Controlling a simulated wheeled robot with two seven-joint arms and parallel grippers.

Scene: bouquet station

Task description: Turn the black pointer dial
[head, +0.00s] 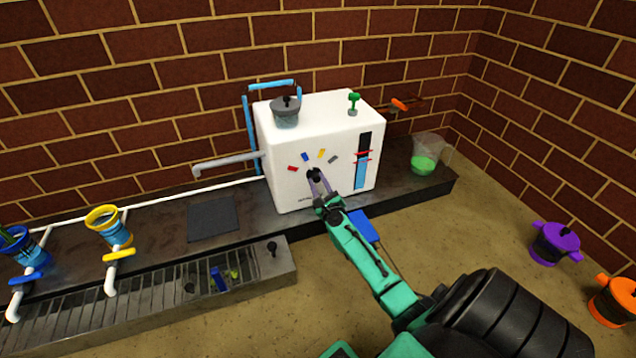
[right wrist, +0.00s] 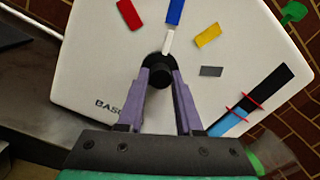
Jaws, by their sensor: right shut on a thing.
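The black pointer dial (head: 314,174) is on the front of a white box (head: 290,190), below an arc of red, blue, yellow and grey marks. In the right wrist view the dial (right wrist: 158,74) has a white pointer (right wrist: 168,42) aimed at the blue mark (right wrist: 175,11). My right gripper (head: 317,180) reaches the front of the box, and its purple fingers (right wrist: 161,78) are shut on the dial, one on each side. The fingers hide part of the dial. My left gripper is not in view.
A grey spout (head: 228,163) sticks out at the box's left. A lidded pot (head: 286,112) and a green valve (head: 353,102) are on top. A beaker of green liquid (head: 425,160) stands at the right. Yellow (head: 105,225) and blue cups are at the left.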

